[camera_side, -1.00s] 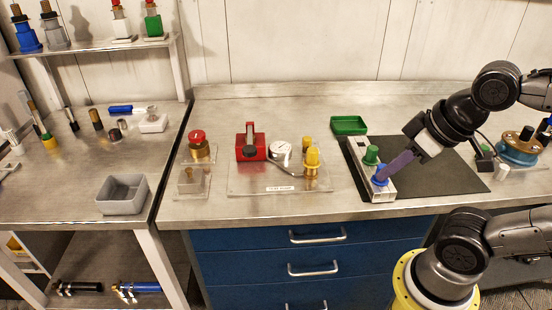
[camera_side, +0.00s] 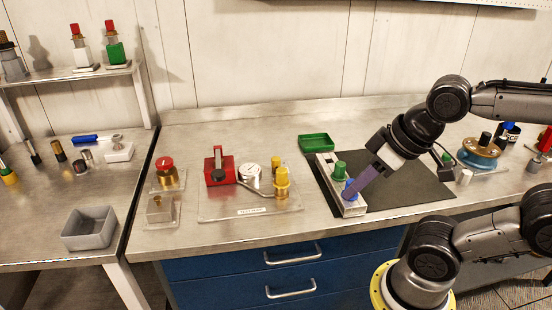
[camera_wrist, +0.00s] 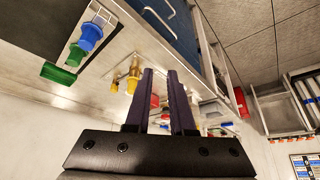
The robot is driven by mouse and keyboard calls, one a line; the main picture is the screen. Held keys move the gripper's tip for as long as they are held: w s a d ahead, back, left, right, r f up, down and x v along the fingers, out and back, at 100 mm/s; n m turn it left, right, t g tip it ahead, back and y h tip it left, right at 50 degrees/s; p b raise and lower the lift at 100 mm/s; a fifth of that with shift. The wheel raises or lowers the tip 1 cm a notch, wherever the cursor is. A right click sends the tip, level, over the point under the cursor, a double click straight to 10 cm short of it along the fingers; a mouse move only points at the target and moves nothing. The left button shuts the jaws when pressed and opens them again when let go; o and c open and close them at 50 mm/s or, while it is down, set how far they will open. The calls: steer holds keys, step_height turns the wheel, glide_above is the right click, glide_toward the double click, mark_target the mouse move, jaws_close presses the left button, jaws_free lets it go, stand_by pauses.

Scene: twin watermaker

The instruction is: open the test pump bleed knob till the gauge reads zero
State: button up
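The test pump is a red box (camera_side: 219,168) with a dark round knob (camera_side: 218,176) on its front, on a clear plate (camera_side: 235,206) left of centre. A white-faced gauge (camera_side: 250,172) sits beside it; its reading is too small to make out. Yellow fittings (camera_side: 282,182) stand to the gauge's right and also show in the wrist view (camera_wrist: 132,78). In the wrist view the fingers (camera_wrist: 160,72) are apart with nothing gripped, and the blue knob (camera_wrist: 91,36) is well aside.
A white block (camera_side: 326,167) carries the blue knob and a green knob (camera_side: 339,170) beside a dark mat (camera_side: 400,195). A red-topped brass part (camera_side: 167,172) stands left of the pump. The bench front is mostly clear.

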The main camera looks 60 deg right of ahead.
steer(key=shift+o, duration=1.1)
steer(key=shift+s+m, duration=0.2)
steer(key=shift+m, duration=0.3)
steer(key=o, duration=0.3)
steer(key=r+m, duration=0.1)
steer(key=w+r+m, duration=0.1)
steer(key=r, duration=0.1)
steer(key=shift+o, duration=0.2)
steer(key=w+d+r+m+g, duration=0.1)
steer(key=w+d+r+m, duration=0.1)
steer(key=w+r+m, duration=0.4)
steer(key=w+d+r+m+g, duration=0.1)
steer(key=w+d+r+m, duration=0.15)
steer(key=w, duration=0.45)
steer(key=m+g, duration=0.4)
steer(key=m, duration=0.2)
glide_above(277, 158)
step_height(277, 158, down, 10)
step_height(277, 158, down, 14)
steer(key=shift+r, duration=0.1)
